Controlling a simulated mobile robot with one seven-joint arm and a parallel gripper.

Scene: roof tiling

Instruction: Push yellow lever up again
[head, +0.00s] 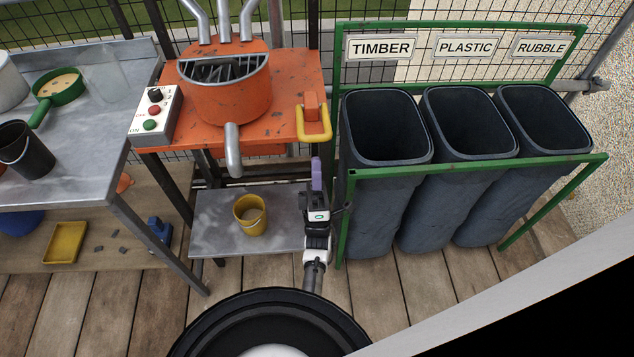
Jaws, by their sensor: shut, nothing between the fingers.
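The yellow lever (326,122) is a U-shaped handle on the right side of the orange mixing machine (285,125), by a small orange block (311,106). The lever hangs at the level of the machine's top edge. My gripper (317,166) is just below the lever, pointing up at it, with purple fingers shut and empty. A small gap seems to show between fingertips and lever; I cannot tell the depth. The machine's orange bowl (230,100) has a grey spout (233,150) pointing down. The control box (155,115) with black knob, red and green buttons is at the left.
A yellow bucket (250,214) stands on the grey lower shelf (215,220) left of my gripper. Three dark bins in a green frame (470,170) stand close on the right. A metal table (75,150) with a green pan (60,88) and black bucket (25,150) is at the left.

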